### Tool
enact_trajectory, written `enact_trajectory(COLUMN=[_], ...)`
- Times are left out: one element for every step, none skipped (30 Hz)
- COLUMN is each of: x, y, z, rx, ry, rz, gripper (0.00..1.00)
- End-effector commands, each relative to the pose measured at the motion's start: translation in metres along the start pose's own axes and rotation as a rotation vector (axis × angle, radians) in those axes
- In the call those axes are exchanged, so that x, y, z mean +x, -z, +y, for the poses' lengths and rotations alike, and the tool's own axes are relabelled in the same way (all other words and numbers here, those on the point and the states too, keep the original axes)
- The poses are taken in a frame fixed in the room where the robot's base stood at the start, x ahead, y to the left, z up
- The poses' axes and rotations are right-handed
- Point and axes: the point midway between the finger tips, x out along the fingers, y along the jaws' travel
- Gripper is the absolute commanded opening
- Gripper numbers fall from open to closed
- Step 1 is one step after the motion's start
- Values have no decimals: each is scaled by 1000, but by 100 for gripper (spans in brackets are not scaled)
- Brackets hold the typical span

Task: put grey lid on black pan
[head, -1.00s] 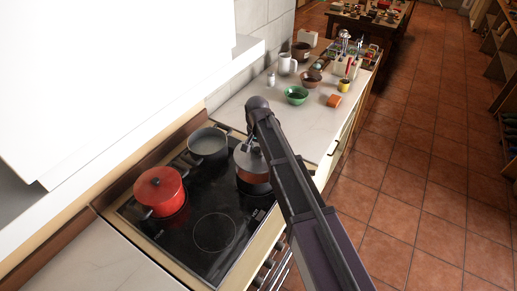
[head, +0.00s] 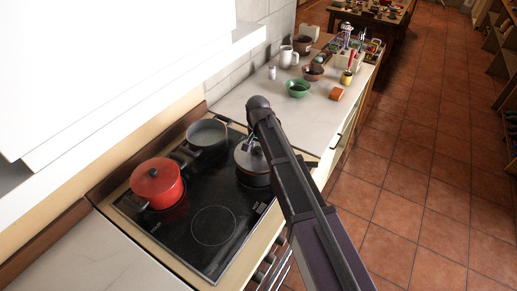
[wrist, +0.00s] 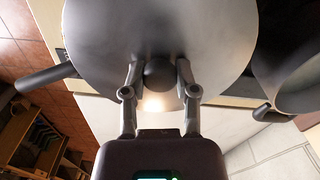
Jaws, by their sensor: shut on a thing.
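The grey lid (wrist: 160,28) is round with a dark ball knob (wrist: 159,75). My gripper (wrist: 158,73) is shut on that knob, one finger on each side. In the head view the lid (head: 246,158) is over the black pan (head: 252,180) at the right rear of the stove, and looks level. It sits on the rim or very close above it; I cannot tell which. My arm hides the right part of lid and pan. The pan's dark handle (wrist: 45,77) sticks out at left in the wrist view.
An open dark pot with a grey inside (head: 208,136) stands close to the left, and a red lidded pot (head: 157,184) stands at the front left. The front right burner (head: 213,226) is bare. The counter behind holds a green bowl (head: 298,89) and several small items.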

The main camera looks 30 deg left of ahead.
Motion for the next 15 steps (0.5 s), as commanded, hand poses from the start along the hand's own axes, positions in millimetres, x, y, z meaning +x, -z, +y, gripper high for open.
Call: enact_trajectory(x=[6,7,9,10,11,13,14,14,15,16,16,16,17,17,17], y=[0,0,0,0,0,0,0,0,0,0,0,0,0,0,0], z=[0,0,0,0,0,0,0,0,0,0,0,1,1,1,1], rx=[0,0,0,0,0,1,1,1,1,1,1,1,1,1,1], ry=[0,0,0,0,0,0,0,0,0,0,0,0,0,0,0], rz=[0,0,0,0,0,0,0,0,0,0,0,0,0,0,0], gripper=[0,0,0,0,0,0,0,0,0,0,0,0,0,0,0])
